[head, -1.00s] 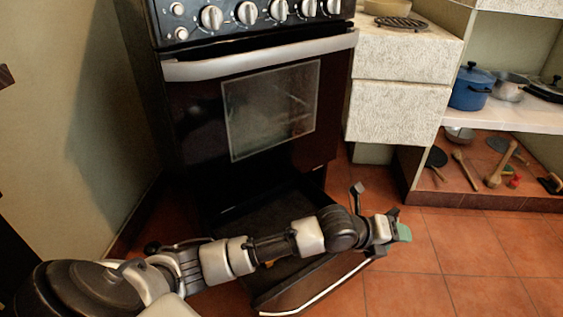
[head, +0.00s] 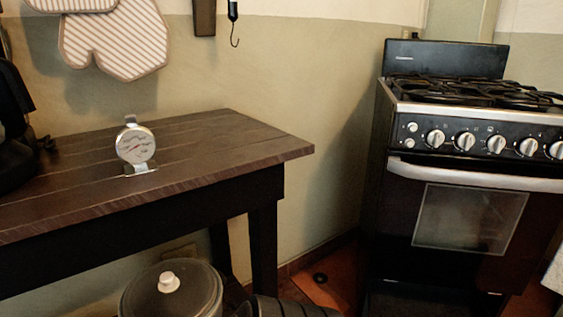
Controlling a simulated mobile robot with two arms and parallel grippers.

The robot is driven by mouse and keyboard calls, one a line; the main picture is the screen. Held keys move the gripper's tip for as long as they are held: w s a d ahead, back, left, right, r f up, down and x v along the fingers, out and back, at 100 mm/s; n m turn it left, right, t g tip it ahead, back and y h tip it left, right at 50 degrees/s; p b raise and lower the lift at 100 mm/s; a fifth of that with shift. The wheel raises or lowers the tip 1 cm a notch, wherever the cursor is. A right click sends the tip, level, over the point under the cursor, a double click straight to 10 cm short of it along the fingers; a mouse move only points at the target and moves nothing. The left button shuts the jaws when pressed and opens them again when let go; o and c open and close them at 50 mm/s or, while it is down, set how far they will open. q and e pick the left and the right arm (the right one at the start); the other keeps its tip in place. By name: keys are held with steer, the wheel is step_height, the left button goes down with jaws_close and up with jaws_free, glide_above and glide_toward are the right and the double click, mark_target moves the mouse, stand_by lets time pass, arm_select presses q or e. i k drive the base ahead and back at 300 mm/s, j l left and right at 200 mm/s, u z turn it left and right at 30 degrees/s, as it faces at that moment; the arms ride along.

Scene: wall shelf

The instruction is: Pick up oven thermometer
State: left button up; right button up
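The oven thermometer (head: 136,146) stands upright on the dark wooden table (head: 230,140) at the left of the head view. It has a round pale dial with a red pointer and a metal stand. Its dial faces me, and nothing covers it. Neither of my grippers is in view now, so I cannot tell where they are relative to it.
A round lidded container (head: 172,292) with a white knob is low below the table. The oven (head: 465,200) stands at the right. Striped oven mitts (head: 115,40) hang on the wall behind the table. The tabletop right of the thermometer is clear.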

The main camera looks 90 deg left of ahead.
mark_target(135, 145)
steer(key=l+u, duration=0.15)
steer(key=u, duration=0.25)
steer(key=l+u, duration=0.15)
steer(key=u, duration=0.25)
steer(key=l+u, duration=0.15)
steer(key=u, duration=0.25)
steer(key=l+u, duration=0.15)
steer(key=u, duration=0.25)
steer(key=j+u, duration=0.15)
steer(key=u, duration=0.35)
steer(key=i+j+u, duration=0.1)
steer(key=u, duration=0.35)
steer(key=i+u, duration=0.15)
steer(key=u, duration=0.35)
steer(key=i+j+u, duration=0.1)
steer(key=u, duration=0.4)
